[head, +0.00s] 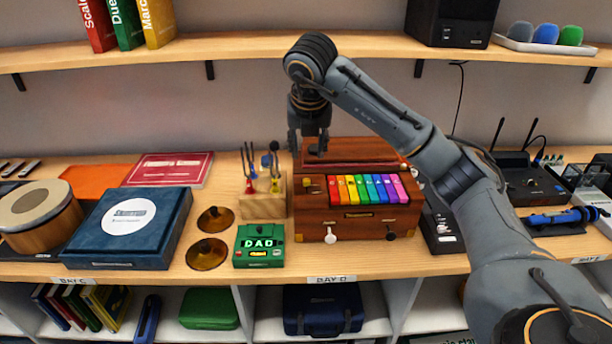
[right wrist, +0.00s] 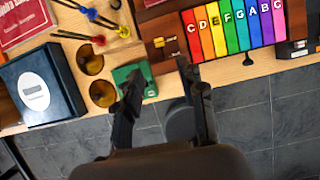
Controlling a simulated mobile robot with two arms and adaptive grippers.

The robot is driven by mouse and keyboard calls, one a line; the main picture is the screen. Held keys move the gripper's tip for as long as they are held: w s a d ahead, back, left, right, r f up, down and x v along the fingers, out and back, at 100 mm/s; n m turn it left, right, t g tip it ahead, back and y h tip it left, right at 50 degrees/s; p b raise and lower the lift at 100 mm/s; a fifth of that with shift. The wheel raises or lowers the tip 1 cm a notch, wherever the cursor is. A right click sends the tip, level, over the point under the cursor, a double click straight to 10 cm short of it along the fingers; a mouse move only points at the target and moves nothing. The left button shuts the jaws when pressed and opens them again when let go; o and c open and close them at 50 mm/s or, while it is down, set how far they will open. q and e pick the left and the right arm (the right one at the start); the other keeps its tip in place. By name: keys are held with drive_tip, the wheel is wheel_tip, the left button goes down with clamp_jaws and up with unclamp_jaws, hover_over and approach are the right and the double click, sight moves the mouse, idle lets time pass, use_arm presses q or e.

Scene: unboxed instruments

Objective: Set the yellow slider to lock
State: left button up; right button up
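The yellow slider (head: 307,189) is a small knob on the left of the front of a brown wooden instrument box (head: 345,224), beside its rainbow keys. In the right wrist view the yellow slider (right wrist: 159,42) sits next to small labels, too small to read. My right gripper (head: 309,150) hangs fingers down above the back left of the box, apart from the slider. In the right wrist view its two fingers (right wrist: 160,75) are spread with nothing between them. My left gripper is in neither view.
A wooden block with tuning forks and mallets (head: 263,203) stands close left of the box. A shelf (head: 250,46) runs above. A black device (head: 440,232) stands at right.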

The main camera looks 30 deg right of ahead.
sight(307, 181)
drive_tip(key=p+x, duration=0.3)
drive_tip(key=x, duration=0.9)
drive_tip(key=shift+s, duration=0.1)
drive_tip(key=shift+c, duration=0.2)
clamp_jaws()
